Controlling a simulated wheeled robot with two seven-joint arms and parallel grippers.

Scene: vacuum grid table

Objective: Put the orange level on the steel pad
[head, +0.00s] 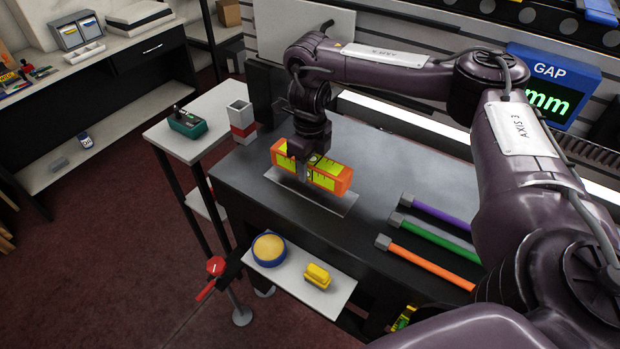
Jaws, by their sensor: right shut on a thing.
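The orange level (336,183) is a short orange block with yellow-green faces, at the middle of the head view. My right gripper (303,172) comes down on it from above and is shut on its middle. The steel pad (338,204) is a flat grey plate on the dark table. The level is over the pad, lying along its length; whether it touches the pad or hangs just above it, I cannot tell. Part of the pad is hidden behind the level. My left gripper is not in view.
Purple, green and orange bars (432,262) lie on the dark table (385,165) at right. A front shelf holds a blue-rimmed round tin (269,250) and a yellow item (318,276). A side stand (165,143) holds a green device (187,124). A gap display (548,90) stands behind.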

